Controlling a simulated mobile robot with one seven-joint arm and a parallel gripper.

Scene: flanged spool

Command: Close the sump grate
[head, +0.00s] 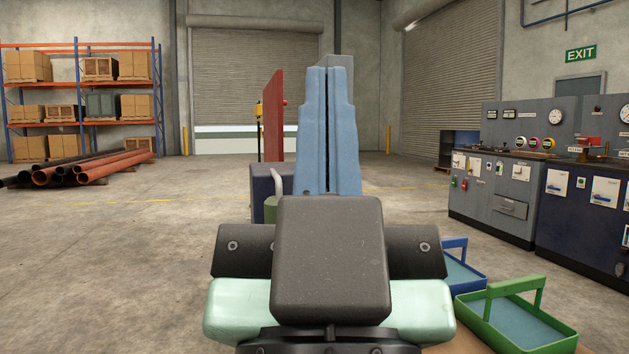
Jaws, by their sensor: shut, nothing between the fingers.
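My gripper (328,72) stands upright in the middle of the head view. Its two long blue fingers are pressed together with only a thin dark seam between them, and they hold nothing. A red upright panel (273,118) stands just left of the fingers, seen nearly edge-on, with a small red knob at its right edge. It may be the sump grate standing open, but I cannot tell for sure. Below it is a dark blue box-like body (264,190), partly hidden by my gripper. No grate bars or sump opening can be made out.
A green tray (545,343) and a blue tray (480,281), both with handles, sit at the lower right. Control consoles (500,190) stand along the right. Pipes (90,168) lie before a shelf rack (80,85) at the left.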

